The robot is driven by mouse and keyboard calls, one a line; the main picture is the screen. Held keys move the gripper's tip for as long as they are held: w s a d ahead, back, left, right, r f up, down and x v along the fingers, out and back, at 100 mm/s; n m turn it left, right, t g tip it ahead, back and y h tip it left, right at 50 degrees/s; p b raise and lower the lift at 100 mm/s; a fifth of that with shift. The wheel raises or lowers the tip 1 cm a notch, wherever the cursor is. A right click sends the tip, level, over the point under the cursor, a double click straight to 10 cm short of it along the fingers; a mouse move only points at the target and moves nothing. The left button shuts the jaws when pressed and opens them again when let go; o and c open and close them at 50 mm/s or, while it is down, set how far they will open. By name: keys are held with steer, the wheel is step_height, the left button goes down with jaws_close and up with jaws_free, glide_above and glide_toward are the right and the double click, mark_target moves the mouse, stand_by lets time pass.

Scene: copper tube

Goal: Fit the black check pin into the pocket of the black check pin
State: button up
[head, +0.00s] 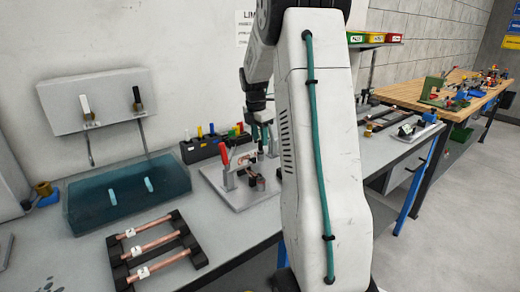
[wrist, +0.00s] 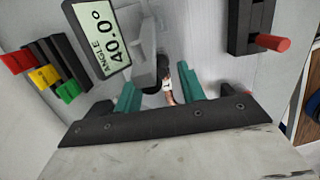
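My gripper (head: 262,134) is above the bending fixture, right of the rack. In the wrist view its teal fingers (wrist: 158,77) are apart, so it looks open. A dark part and a short copper piece (wrist: 168,92) show between the fingers, apparently below them.
The fixture (head: 240,180) has a red handle, and an angle display (wrist: 107,38) reads 40.0°. A rack of copper tubes (head: 150,245) and a teal translucent tray (head: 128,192) lie left. A grey panel (head: 65,112) stands behind. My arm hides part of the bench.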

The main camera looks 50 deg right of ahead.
jaws_close()
stand_by(1.4)
